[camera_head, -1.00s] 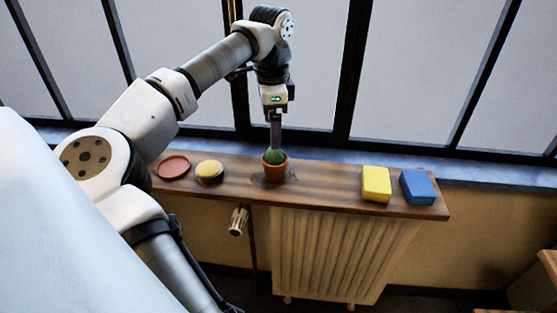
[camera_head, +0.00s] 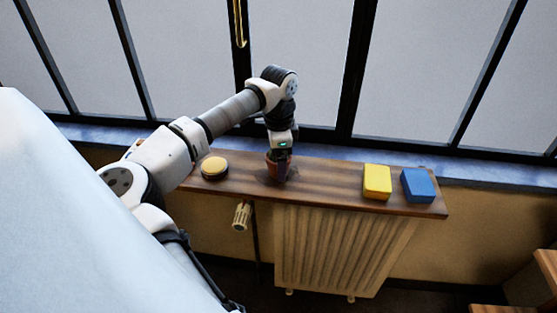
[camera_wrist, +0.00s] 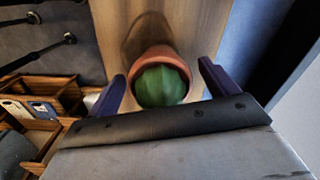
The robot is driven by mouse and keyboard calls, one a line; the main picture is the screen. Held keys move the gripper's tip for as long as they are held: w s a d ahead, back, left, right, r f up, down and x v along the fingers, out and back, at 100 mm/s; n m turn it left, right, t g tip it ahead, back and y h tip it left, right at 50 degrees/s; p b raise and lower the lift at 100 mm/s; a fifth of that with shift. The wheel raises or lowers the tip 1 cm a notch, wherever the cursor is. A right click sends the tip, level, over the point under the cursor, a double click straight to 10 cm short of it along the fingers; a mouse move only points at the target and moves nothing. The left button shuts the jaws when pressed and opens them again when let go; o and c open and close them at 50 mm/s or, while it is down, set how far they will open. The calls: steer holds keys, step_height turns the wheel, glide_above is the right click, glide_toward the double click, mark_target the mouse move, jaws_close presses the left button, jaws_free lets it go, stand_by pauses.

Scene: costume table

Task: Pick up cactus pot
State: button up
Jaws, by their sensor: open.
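The cactus pot is a small terracotta pot with a round green cactus. It stands upright on the wooden shelf above the radiator, and in the head view only part of the pot (camera_head: 271,168) shows beneath my gripper (camera_head: 279,172). In the wrist view the cactus (camera_wrist: 160,86) and the pot's rim (camera_wrist: 155,56) lie between the two fingers of my gripper (camera_wrist: 160,88). The gripper is open, pointing down, with one finger on each side of the pot and gaps between them in the wrist view. The cactus is hidden in the head view.
A yellow block (camera_head: 377,181) and a blue block (camera_head: 418,186) stand to the right. The shelf between pot and yellow block is clear. Windows rise behind.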

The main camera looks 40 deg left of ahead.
steer(key=c, duration=1.2)
steer(key=shift+r, duration=0.15)
